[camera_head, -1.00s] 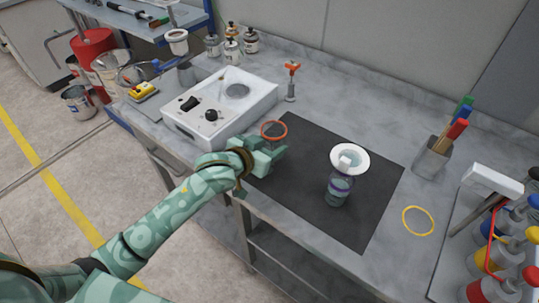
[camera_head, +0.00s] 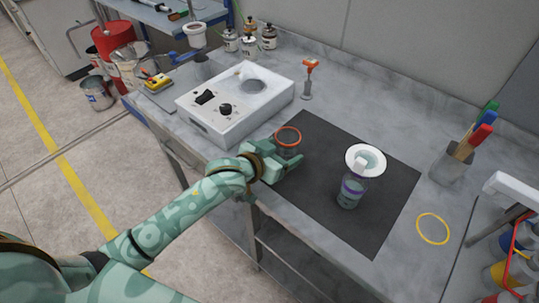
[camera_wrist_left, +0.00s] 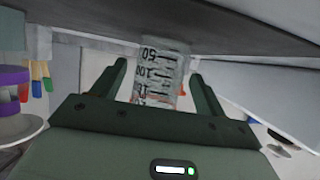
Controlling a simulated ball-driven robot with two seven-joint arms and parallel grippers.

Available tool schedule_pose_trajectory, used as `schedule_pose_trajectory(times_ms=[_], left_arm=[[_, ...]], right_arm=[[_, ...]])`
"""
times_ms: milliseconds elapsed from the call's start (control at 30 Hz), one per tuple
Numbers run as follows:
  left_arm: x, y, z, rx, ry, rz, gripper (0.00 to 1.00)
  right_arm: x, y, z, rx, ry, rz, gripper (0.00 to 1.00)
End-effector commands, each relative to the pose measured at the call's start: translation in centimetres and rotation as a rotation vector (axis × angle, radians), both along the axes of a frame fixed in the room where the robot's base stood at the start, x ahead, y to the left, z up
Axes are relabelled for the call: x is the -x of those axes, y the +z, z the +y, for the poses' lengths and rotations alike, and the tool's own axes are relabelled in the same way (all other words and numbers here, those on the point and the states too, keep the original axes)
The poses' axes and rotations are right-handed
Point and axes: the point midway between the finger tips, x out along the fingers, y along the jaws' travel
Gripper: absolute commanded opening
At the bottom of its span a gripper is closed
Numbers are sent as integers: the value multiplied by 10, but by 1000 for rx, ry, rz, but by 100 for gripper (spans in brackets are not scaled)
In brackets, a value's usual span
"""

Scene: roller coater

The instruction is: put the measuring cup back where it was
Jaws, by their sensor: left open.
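The measuring cup (camera_head: 288,148) is clear with an orange rim. It stands upright at the left corner of the dark mat (camera_head: 330,185). In the left wrist view the cup (camera_wrist_left: 158,72) shows its black graduation marks and appears upside down, between the two fingers. My left gripper (camera_head: 284,163) is open at the cup's near side, with the fingers on either side of it. I cannot tell whether they touch it. The gripper partly hides the lower cup in the head view. My right gripper is not in view.
A jar with a white funnel (camera_head: 366,160) stands on the mat. A yellow ring (camera_head: 433,229) lies on bare bench to the right. A white device (camera_head: 235,103) is at the left, an orange-topped stand (camera_head: 308,80) behind, and a brush holder (camera_head: 453,162) at the right.

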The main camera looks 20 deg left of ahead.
Motion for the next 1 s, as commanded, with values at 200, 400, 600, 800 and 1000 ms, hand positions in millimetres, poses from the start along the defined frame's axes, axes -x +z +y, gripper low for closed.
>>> schedule_pose_trajectory(times_ms=[200, 400, 600, 800, 1000], left_arm=[[44, 23, 15, -2, 0, 2, 73], [80, 38, 29, -2, 0, 2, 73], [95, 44, 35, -1, 1, 0, 73], [97, 44, 35, -1, 1, 0, 73], [96, 44, 35, 0, 1, 0, 73]], right_arm=[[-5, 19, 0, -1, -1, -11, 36], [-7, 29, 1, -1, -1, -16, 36], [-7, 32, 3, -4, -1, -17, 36], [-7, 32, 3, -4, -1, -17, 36], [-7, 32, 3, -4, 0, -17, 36]])
